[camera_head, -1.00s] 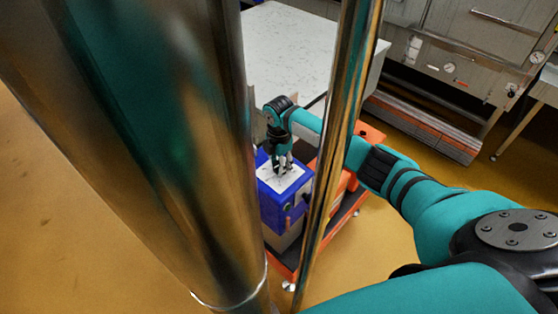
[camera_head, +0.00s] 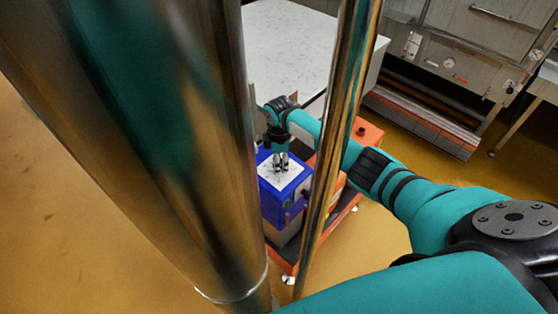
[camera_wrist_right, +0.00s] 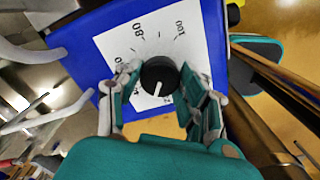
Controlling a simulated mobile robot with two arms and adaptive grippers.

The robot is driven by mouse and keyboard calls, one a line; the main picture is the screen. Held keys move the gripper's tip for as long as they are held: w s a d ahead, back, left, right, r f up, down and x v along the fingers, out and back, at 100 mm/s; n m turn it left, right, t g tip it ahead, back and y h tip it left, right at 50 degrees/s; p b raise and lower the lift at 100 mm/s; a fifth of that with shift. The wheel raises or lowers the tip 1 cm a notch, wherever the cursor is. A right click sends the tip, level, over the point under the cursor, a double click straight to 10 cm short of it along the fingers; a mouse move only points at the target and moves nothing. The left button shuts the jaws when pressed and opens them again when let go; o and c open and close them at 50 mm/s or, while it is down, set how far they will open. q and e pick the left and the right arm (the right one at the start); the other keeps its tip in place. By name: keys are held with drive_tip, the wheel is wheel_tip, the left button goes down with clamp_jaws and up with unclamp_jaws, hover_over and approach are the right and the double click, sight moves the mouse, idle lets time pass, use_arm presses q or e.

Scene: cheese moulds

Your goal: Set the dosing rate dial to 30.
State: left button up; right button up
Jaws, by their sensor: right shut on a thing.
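The dosing rate dial (camera_wrist_right: 158,75) is a round black knob with a white pointer line, on a white scale plate (camera_wrist_right: 105,45). In the right wrist view the pointer aims at the bottom of the picture. The numbers 80 and 100 show above the knob; lower marks are partly hidden by the fingers. The plate also shows in the head view (camera_head: 273,181), on top of a blue box (camera_head: 272,206). My right gripper (camera_wrist_right: 160,80) is shut on the dial, one finger on each side. It reaches down from above in the head view (camera_head: 281,170). My left gripper is not in view.
The blue box stands on an orange cart (camera_head: 370,132) beside a white-topped table (camera_head: 290,45). A steel machine (camera_head: 455,65) with gauges stands at the back right. Shiny metal columns block much of the left and middle. Yellow floor is open at the front.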

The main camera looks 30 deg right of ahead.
drive_tip(key=shift+w+r, duration=0.1)
drive_tip(key=o, duration=1.2)
wheel_tip(320, 180, up, 12)
idle(0.3)
